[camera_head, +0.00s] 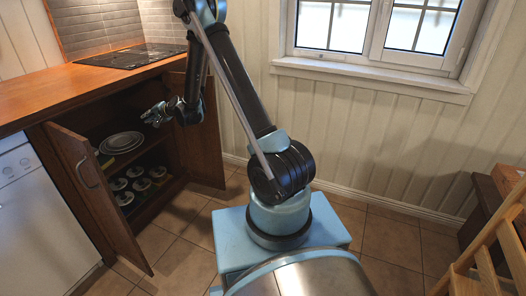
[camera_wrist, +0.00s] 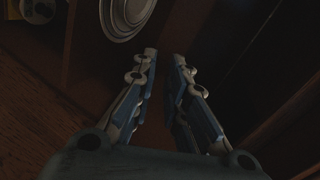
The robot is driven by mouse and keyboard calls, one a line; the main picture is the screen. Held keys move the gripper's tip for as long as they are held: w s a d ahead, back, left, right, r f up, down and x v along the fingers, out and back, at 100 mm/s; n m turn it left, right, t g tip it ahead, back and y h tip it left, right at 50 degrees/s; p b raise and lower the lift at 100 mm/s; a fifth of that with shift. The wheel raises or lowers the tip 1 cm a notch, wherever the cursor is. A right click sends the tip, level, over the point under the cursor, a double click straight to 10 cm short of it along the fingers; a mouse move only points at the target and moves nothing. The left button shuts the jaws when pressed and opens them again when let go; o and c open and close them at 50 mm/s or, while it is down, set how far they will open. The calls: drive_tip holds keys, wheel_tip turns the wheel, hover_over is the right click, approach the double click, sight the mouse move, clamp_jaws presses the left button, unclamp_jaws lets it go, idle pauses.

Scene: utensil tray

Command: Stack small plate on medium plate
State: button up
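Pale round plates (camera_head: 121,142) lie on the upper shelf inside the open cabinet. Nested rims show, but I cannot tell the small plate from the medium plate. In the wrist view, the plates (camera_wrist: 126,18) are at the top edge, partly cut off, just beyond and left of my fingertips. My gripper (camera_head: 153,116) is in front of the cabinet opening, above and right of the plates in the head view. In the wrist view, my gripper (camera_wrist: 164,55) has a gap between its fingers, with nothing between them.
Two cabinet doors stand open, the left door (camera_head: 95,190) and the right door (camera_head: 205,130). Several small dishes (camera_head: 130,182) stand on the lower shelf. The wooden counter (camera_head: 60,88) lies above the cabinet. A wooden chair (camera_head: 490,245) is at the far right.

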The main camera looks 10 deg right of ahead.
drive_tip(key=s+d+r+n+g+h, duration=0.1)
drive_tip(key=s+d+r, duration=0.3)
drive_tip(key=d+r, duration=0.15)
drive_tip(key=s+d+r+n+h, duration=0.1)
drive_tip(key=s+d+r, duration=0.35)
drive_tip(key=d, duration=0.25)
drive_tip(key=s+d+r+n+g+h, duration=0.1)
drive_tip(key=s+d+r+n+h, duration=0.3)
drive_tip(key=s+d, duration=0.85)
drive_tip(key=s+d+f+g+h, duration=0.1)
drive_tip(key=s+d+f, duration=0.1)
drive_tip(key=s+d, duration=0.5)
drive_tip(key=s+d+f+g+h, duration=0.1)
drive_tip(key=s+d, duration=0.5)
drive_tip(key=s, duration=0.8)
drive_tip(key=s+d+f+g+h, duration=0.2)
drive_tip(key=s+d+f, duration=0.2)
drive_tip(key=s+d, duration=0.3)
drive_tip(key=s, duration=0.4)
drive_tip(key=shift+d, duration=0.35)
drive_tip(key=shift+w+f, duration=0.25)
drive_tip(key=shift+w, duration=0.1)
